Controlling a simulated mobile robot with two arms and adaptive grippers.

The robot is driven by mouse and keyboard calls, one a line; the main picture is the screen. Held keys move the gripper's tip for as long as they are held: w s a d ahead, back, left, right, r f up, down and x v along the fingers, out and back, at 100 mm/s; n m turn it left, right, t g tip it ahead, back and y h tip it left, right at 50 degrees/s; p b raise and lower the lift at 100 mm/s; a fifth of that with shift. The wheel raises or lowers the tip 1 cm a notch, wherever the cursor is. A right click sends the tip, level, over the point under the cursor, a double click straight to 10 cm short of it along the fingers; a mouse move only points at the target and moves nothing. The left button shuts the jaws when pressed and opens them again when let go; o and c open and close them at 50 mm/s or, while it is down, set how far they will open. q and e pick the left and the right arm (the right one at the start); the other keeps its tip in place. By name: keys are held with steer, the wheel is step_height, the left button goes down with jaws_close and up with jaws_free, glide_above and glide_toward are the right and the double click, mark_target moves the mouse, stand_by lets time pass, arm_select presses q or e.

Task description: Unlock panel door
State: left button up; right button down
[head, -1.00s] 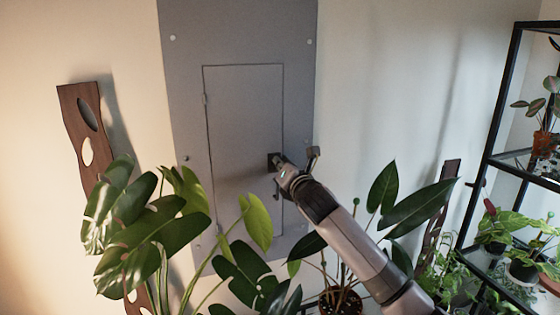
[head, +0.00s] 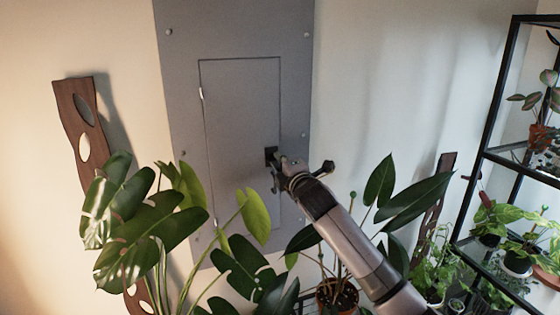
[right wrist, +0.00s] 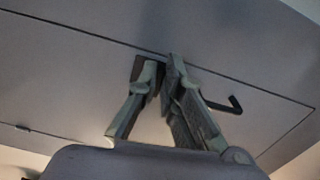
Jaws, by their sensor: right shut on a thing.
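The grey panel (head: 235,30) is on the wall, with a closed inset door (head: 237,100) in it. A small dark latch (head: 270,153) sits at the door's right edge. My right gripper (head: 277,163) reaches it from the lower right. In the right wrist view the two fingers (right wrist: 162,72) are close together at the dark latch (right wrist: 138,68), shut on it; the fingers hide part of it. A thin dark bent handle (right wrist: 232,104) shows to the right of the fingers in that view. My left gripper is not in view.
A big-leafed plant (head: 150,220) covers the panel's lower left. A potted plant (head: 338,296) stands below my right arm, its leaves close to the arm. A black shelf (head: 497,105) with several plants is at right. A wooden board (head: 78,115) leans at left.

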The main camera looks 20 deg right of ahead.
steer(key=shift+f+m, duration=0.15)
steer(key=shift+m, duration=0.45)
steer(key=c, duration=1.7)
jaws_free()
steer(key=s, duration=1.2)
steer(key=shift+d, duration=0.25)
